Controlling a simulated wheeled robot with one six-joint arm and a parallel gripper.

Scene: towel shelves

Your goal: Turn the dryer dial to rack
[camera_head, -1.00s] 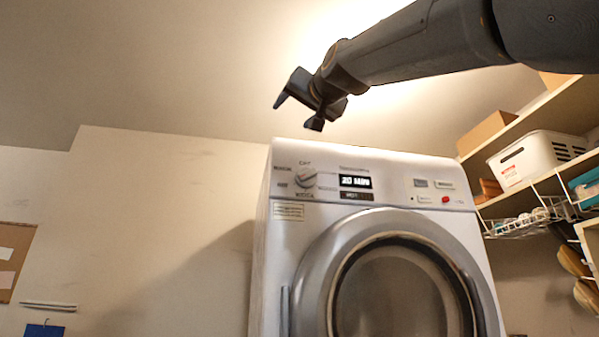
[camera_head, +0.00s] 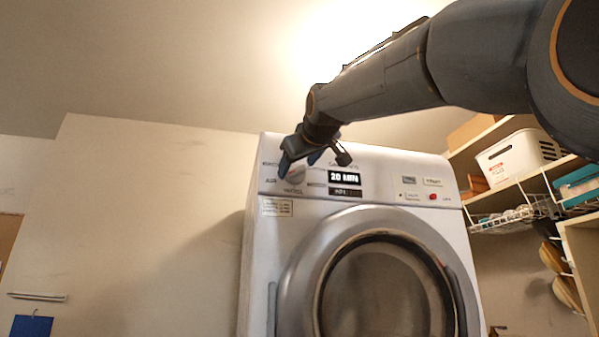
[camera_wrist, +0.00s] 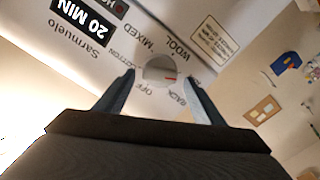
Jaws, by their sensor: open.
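The dryer (camera_head: 262,235) is white with a round glass door and a "20 MIN" display. Its dial (camera_head: 297,174) sits at the upper left of the panel. The right finger partly covers another label. My gripper (camera_head: 301,163) is at the panel by the dial. In the wrist view my gripper (camera_wrist: 160,80) is open, one finger on each side of the dial, with visible gaps.
Shelves at the right hold a white basket (camera_head: 516,156) and a teal box (camera_head: 578,180). A wire rack (camera_head: 515,217) hangs below them. A blue item (camera_head: 31,326) is at lower left. The wall left of the dryer is mostly bare.

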